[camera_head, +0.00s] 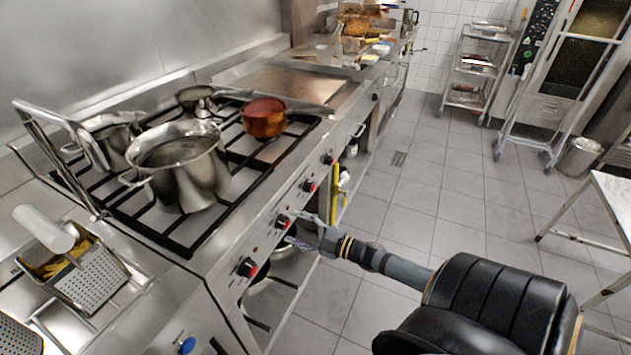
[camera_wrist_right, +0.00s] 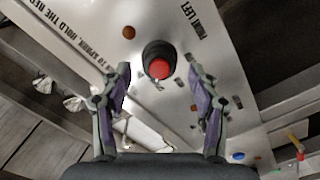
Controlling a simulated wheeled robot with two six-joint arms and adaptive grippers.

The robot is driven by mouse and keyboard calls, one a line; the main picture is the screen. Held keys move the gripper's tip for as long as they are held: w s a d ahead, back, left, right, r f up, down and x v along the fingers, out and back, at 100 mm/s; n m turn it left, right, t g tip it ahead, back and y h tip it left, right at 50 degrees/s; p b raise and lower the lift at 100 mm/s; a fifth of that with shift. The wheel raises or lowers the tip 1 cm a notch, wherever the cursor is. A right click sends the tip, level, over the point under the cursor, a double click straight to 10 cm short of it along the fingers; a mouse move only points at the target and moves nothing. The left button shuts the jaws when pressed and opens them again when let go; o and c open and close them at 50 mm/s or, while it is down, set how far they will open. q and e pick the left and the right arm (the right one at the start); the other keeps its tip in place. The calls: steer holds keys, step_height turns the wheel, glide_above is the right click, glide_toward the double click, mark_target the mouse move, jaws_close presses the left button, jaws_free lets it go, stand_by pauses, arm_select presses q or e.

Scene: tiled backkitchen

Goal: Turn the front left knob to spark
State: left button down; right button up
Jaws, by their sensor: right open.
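A black knob with a red centre (camera_wrist_right: 159,66) shows in the right wrist view on the steel front panel, beside a printed label that seems to read FRONT LEFT. In the head view, the knob closest to my right gripper is a black and red one (camera_head: 282,222), second from the near end of the row. My right gripper (camera_head: 298,232) is open and empty in front of the panel. In the wrist view its two fingers (camera_wrist_right: 160,95) stand either side of the knob's line, with the knob beyond their tips and apparently untouched. My left gripper is out of view.
More knobs line the panel, one nearer (camera_head: 247,267) and one farther (camera_head: 309,186). A large steel pot (camera_head: 190,175) and a copper pan (camera_head: 264,118) stand on the stove grates (camera_head: 125,212). The tiled floor (camera_head: 400,215) beside the stove is clear.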

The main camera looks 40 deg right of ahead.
steer(key=v, duration=0.9)
steer(key=shift+s, duration=0.2)
steer(key=shift+d, duration=0.15)
steer(key=s+d+f+m+g+h+p, duration=0.25)
steer(key=d+f+h, duration=0.2)
steer(key=f, duration=0.35)
steer(key=s+d+f+m+g+h+p, duration=0.1)
steer(key=s+d+f+m+h, duration=0.25)
steer(key=d+f, duration=0.4)
steer(key=s+a+f+m+g+h+p, duration=0.1)
steer(key=s+a+f+m+g, duration=0.1)
steer(key=s+f, duration=0.3)
steer(key=s+a+f+m+g, duration=0.1)
steer(key=s+f+m+g, duration=0.2)
steer(key=f, duration=0.5)
steer(key=s+a+f+m+g+p, duration=0.1)
steer(key=s+a+f+g, duration=0.2)
steer(key=s+a+f, duration=0.2)
steer(key=s+a+f+m+g+y+p, duration=0.1)
steer(key=s+a+f+g, duration=0.3)
steer(key=s+a, duration=0.7)
step_height(320, 180, down, 2)
steer(key=shift+a+m, duration=0.8)
steer(key=shift+a, duration=0.05)
